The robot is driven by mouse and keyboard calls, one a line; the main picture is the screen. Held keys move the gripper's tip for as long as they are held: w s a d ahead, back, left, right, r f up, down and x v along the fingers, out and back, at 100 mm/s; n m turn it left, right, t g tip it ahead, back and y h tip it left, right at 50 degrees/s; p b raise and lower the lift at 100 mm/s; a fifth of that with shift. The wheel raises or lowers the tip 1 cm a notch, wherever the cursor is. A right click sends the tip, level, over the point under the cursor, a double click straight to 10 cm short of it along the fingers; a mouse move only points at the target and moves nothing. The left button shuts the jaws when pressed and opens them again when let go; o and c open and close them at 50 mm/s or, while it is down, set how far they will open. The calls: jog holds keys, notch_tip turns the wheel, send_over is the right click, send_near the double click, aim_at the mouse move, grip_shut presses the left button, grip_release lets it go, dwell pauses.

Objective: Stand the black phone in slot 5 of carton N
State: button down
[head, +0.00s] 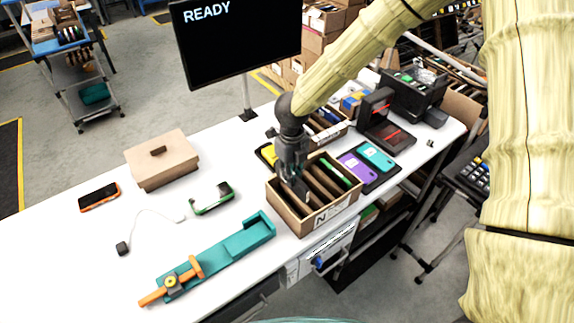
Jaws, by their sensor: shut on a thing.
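Carton N (343,206) is an open brown cardboard box with upright dividers, standing on the white table near its front edge and marked with an N label. My gripper (294,178) points down over the left part of the carton. It is shut on a dark, flat thing (298,189), seemingly the black phone, which reaches down between the carton walls. The fingers and dividers hide much of it. I cannot tell which slot it is in or whether it touches the bottom. A green-edged thing (336,172) stands in a slot towards the right.
A dark tray with a purple phone (357,166) and a teal phone (376,155) lies right of the carton. A yellow thing (268,154) is behind it. A teal fixture (225,252), green holder (211,198), orange-edged phone (99,196) and lidded box (162,163) lie left.

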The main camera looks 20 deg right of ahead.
aim_at(292, 190)
jog(key=shift+s+d+b, duration=0.15)
jog(key=shift+s+b, duration=0.45)
jog(key=shift+s, duration=0.75)
jog(key=w+f+b, duration=0.1)
jog(key=w+f, duration=0.1)
jog(key=f, duration=0.1)
jog(key=shift+w, duration=0.2)
jog(key=shift+f, duration=0.2)
jog(key=shift+s+f+b, duration=0.2)
jog(key=shift+s+b, duration=0.5)
jog(key=shift+b, duration=0.1)
jog(key=shift+w+f+b, duration=0.2)
jog(key=shift+w+f, duration=0.05)
jog(key=shift+f, duration=0.25)
jog(key=shift+w+f+b, duration=0.2)
jog(key=shift+w+f, duration=0.05)
jog(key=shift+f, duration=0.2)
jog(key=shift+s+f, duration=0.3)
jog(key=shift+f, duration=0.15)
jog(key=shift+w+f+b, duration=0.15)
jog(key=shift+f+b, duration=0.4)
jog(key=shift+f, duration=0.85)
jog(key=shift+f, duration=0.25)
